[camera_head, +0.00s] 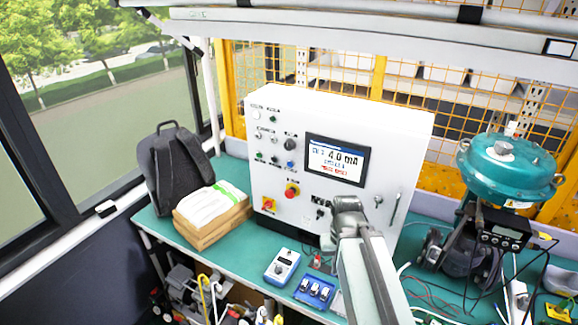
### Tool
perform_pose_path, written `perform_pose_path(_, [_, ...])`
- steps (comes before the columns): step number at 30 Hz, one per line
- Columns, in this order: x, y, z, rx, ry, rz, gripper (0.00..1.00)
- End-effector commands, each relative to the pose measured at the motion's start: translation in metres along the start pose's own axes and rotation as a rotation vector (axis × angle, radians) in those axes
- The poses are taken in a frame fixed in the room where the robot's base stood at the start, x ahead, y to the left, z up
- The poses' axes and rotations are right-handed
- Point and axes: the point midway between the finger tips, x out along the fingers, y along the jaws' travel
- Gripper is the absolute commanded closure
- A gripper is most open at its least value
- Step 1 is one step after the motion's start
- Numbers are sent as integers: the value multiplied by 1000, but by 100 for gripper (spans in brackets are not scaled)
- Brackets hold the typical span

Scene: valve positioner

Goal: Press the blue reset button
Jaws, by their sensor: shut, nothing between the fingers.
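The white control cabinet (404,150) stands on the green bench, with its front panel facing me. A small blue button (290,165) is on the panel, left of the screen and below a black knob (290,144). It is too small to read its label. My gripper (346,203) is at the end of my arm, in front of the lower right part of the panel. It is shut and empty, right of and lower than the blue button. I cannot tell whether it touches the panel. My arm hides part of the cabinet's lower edge.
The screen (337,159) reads 4.0 mA. A teal valve actuator (506,165) stands at the right. A backpack (172,165) and a wooden box (212,225) stand at the left. Small devices lie in front.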

Motion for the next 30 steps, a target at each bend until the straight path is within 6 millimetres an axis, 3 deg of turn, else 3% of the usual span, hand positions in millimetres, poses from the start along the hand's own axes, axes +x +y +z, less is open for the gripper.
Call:
perform_pose_path(7, [3, 0, 0, 0, 0, 0, 100])
perform_pose_path(14, [51, 0, 0, 0, 0, 0, 100])
perform_pose_path(30, [43, 0, 0, 0, 0, 0, 100])
